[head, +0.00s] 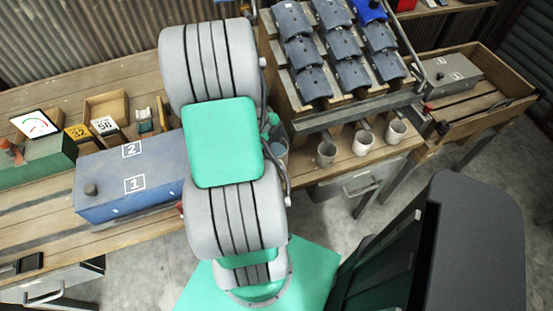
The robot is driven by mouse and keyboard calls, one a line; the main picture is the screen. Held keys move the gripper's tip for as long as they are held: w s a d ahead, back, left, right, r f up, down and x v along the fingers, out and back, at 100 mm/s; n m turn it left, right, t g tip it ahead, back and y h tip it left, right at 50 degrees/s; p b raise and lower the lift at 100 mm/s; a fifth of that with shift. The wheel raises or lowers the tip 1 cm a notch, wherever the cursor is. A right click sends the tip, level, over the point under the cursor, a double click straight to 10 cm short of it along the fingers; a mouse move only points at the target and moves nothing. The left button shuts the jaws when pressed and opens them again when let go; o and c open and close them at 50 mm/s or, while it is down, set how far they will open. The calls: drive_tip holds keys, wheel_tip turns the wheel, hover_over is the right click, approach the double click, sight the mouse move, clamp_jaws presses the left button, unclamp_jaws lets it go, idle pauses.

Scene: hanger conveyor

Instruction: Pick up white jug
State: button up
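I cannot make out a white jug for certain. Three small whitish cups stand in a row on the wooden bench below the tilted rack: a left one (326,153), a middle one (362,142) and a right one (396,131). My grey and green arm fills the middle of the view and reaches over the bench. My gripper is not visible.
A blue box (130,184) marked 1 and 2 lies on the bench left of my arm. A tilted rack (352,118) holds several dark grey parts and one blue one. A wooden tray (500,105) with a grey box (447,76) is at the right. A dark panel (470,245) stands at lower right.

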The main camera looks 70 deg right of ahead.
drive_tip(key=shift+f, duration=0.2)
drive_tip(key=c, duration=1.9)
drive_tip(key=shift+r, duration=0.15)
